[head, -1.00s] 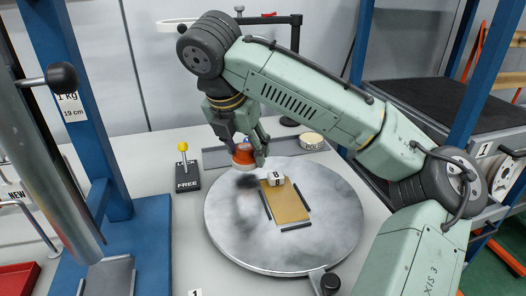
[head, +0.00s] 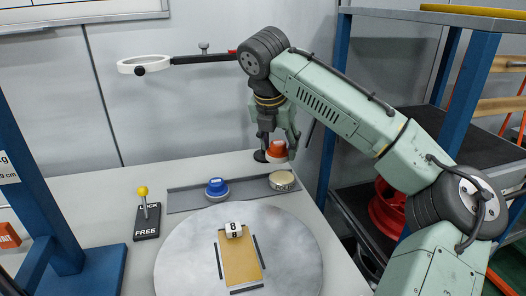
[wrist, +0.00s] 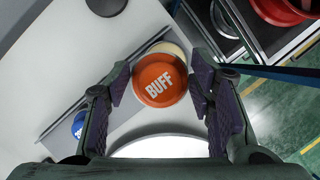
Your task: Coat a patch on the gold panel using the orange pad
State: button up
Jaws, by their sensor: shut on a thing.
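The orange pad (head: 277,150), with a pale underside, is in my gripper (head: 278,140) at the back right, above the table. In the wrist view the pad (wrist: 160,80) has its top marked BUFF, between the two fingers of my gripper (wrist: 162,90), which is shut on it. The gold panel (head: 240,262) lies on the round grey turntable (head: 185,260), with dark strips along its edges. A white block marked 8 (head: 233,230) sits at its far end. The pad is apart from the panel, behind it and to the right.
A blue pad (head: 217,187) and a cream round pad (head: 282,181) stand at the grey rail (head: 185,199) behind the turntable. A yellow-knobbed lever (head: 143,200) marked LOCK and FREE stands left. A ring on an arm (head: 145,66) hangs above. Blue posts flank the table.

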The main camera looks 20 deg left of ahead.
jog(key=shift+w+d+r, duration=0.1)
jog(key=shift+w+d, duration=0.4)
jog(key=shift+w, duration=0.3)
notch_tip(320, 180, down, 6)
jog(key=b, duration=0.6)
jog(key=shift+s+b, duration=0.1)
jog(key=shift+b, duration=0.2)
jog(key=shift+f, duration=0.45)
dwell(0.6)
jog(key=shift+r, duration=0.1)
notch_tip(320, 180, up, 7)
jog(key=p, duration=0.8)
dwell(0.6)
